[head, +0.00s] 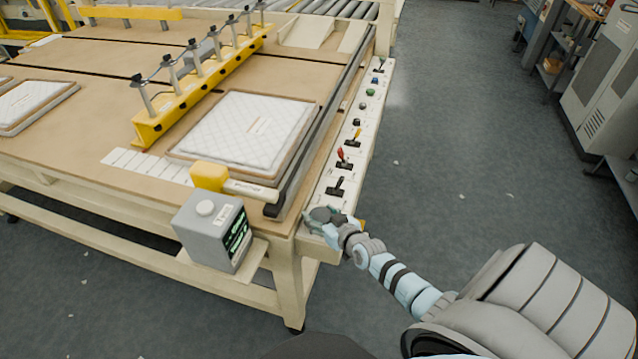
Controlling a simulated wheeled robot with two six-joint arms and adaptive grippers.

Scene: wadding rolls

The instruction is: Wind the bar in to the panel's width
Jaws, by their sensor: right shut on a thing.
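A yellow bar (200,92) with several upright metal posts lies across the table (95,95). A white quilted panel (245,130) with a brown edge lies flat to the right of the bar, with a gap between them. My right gripper (322,216) is at the near end of the cream control strip (326,193) along the table's right edge. It is shut on a control there, which the fingers mostly hide, so I cannot tell its shape. My left gripper is out of view.
Several levers and knobs, including a red lever (343,156), line the strip beyond my gripper. A grey box with a lit display (237,236) stands at the near corner. Another quilted panel (30,105) lies at far left. The floor on the right is open.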

